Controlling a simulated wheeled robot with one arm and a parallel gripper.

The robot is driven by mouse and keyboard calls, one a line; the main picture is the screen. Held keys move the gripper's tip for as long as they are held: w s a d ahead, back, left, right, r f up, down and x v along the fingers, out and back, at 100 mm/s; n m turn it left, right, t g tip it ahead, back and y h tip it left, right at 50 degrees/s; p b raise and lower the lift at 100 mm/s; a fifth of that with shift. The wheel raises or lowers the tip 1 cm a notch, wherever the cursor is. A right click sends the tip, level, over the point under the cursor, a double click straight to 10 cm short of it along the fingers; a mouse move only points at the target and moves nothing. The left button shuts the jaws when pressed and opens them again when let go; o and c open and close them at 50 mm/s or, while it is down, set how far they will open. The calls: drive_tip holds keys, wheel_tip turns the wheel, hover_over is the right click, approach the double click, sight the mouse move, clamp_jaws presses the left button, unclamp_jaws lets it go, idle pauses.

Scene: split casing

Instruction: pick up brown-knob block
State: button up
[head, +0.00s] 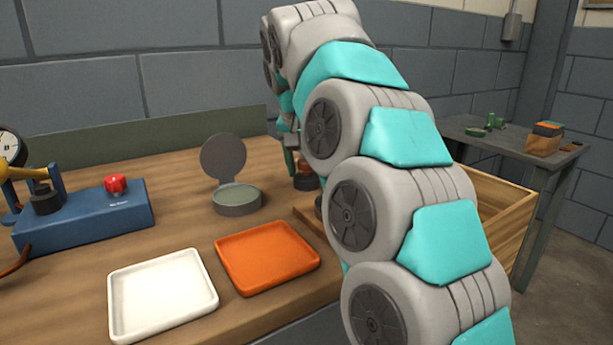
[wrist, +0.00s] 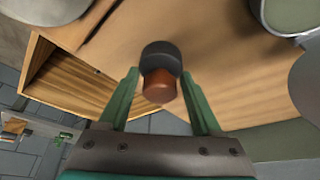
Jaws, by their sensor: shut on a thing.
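The brown-knob block is a dark round piece (wrist: 161,58) with a brown knob (wrist: 160,88), seen in the middle of the wrist view. My gripper (wrist: 160,73) is shut on it, with one green finger on each side. In the head view the block (head: 306,183) shows low beside my arm, at or just above the wooden table. My gripper (head: 292,160) is there mostly hidden behind my arm. I cannot tell whether the block touches the table.
A grey round casing with a raised lid (head: 236,198) stands left of the block. An orange tray (head: 267,259) and a white tray (head: 162,296) lie in front. A blue device with a red button (head: 116,185) is at left. An open wooden box (head: 503,207) is at right.

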clamp_jaws()
drive_tip(key=shift+r, duration=0.2)
drive_tip(key=shift+r, duration=1.55)
drive_tip(key=s+a+b, duration=0.1)
drive_tip(key=s, duration=0.5)
drive_tip(key=s+a+b, duration=0.1)
drive_tip(key=s, duration=0.4)
drive_tip(key=s+a+b, duration=0.1)
drive_tip(key=s+b, duration=0.1)
drive_tip(key=s, duration=0.4)
drive_tip(key=shift+s+a, duration=0.25)
drive_tip(key=shift+s, duration=0.1)
